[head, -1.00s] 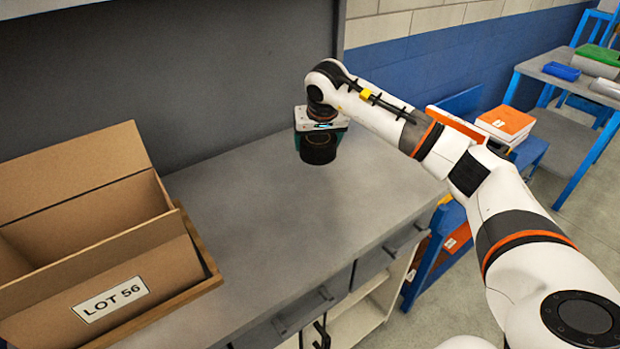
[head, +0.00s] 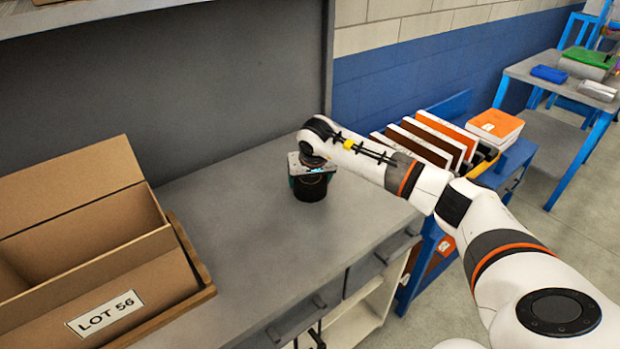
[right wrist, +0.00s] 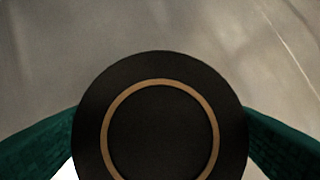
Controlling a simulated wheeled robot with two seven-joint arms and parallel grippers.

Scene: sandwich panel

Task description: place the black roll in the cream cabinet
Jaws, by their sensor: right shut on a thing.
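The black roll (head: 311,190) is upright over the grey counter, near its back right part. My right gripper (head: 310,176) is shut on it from above. In the right wrist view the roll (right wrist: 160,130) shows end-on with a tan ring, between two teal fingers. I cannot tell whether its base touches the counter. An open cream cabinet (head: 352,328) shows partly under the counter, below the drawers, cut off by the lower frame edge. My left gripper is not in view.
A cardboard box marked LOT 56 (head: 150,275) sits in a wooden tray on the counter's left. The grey counter (head: 240,230) is clear between it and the roll. A blue cart with binders (head: 435,140) stands at the right, behind my right arm.

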